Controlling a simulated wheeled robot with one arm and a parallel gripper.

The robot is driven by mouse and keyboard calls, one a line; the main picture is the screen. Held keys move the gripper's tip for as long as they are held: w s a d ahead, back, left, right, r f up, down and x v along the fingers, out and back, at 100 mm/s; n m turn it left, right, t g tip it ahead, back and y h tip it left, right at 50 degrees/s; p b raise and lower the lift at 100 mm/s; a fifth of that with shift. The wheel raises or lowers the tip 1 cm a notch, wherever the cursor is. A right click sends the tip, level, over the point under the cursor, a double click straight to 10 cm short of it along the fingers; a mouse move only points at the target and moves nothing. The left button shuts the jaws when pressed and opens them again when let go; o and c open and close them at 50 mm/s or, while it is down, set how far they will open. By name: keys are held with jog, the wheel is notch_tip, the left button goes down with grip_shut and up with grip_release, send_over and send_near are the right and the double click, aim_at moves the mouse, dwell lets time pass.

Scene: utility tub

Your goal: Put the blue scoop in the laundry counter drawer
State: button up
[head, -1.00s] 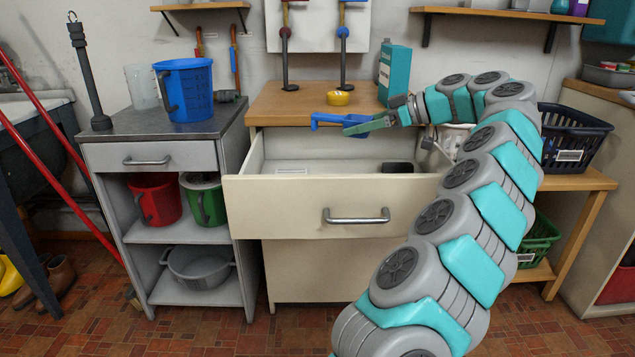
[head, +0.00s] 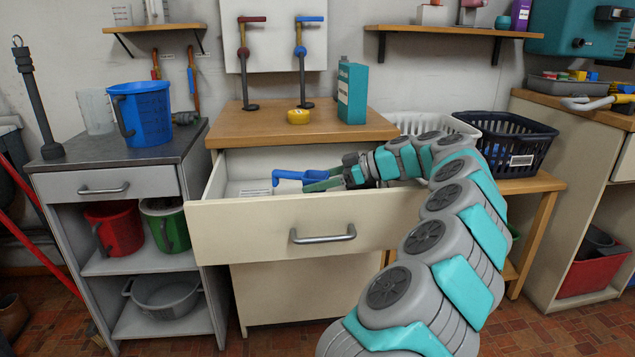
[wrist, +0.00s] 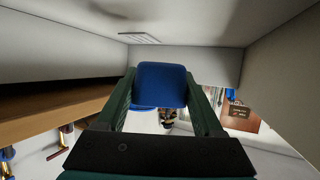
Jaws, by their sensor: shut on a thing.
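The blue scoop (head: 300,176) is held in my gripper (head: 325,182), which is shut on it. In the wrist view the blue scoop (wrist: 160,85) sits between the two green fingers of my gripper (wrist: 165,100). The laundry counter drawer (head: 300,232) is pulled open under the wooden counter top. In the head view the scoop and gripper are at the drawer's opening, behind its front panel. The drawer's walls (wrist: 258,75) surround the scoop in the wrist view. I cannot tell whether the scoop touches the drawer's bottom.
A pale label or card (head: 256,191) lies in the drawer at the left. A yellow round item (head: 298,116) and a teal box (head: 352,93) stand on the counter top. A grey cabinet with a blue bucket (head: 147,113) is at left, and a dark basket (head: 508,140) at right.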

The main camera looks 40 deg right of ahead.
jog(key=shift+f+b, duration=0.75)
jog(key=shift+b, duration=0.3)
jog(key=o, duration=1.3)
jog(key=shift+f, duration=0.1)
jog(key=shift+o, duration=0.2)
jog(key=shift+r+p, duration=0.7)
jog(key=shift+p, duration=0.4)
jog(key=b+v, duration=0.1)
jog(key=v, duration=0.6)
jog(key=shift+s+d, duration=0.15)
jog(key=shift+s, duration=0.05)
jog(key=shift+r, duration=0.1)
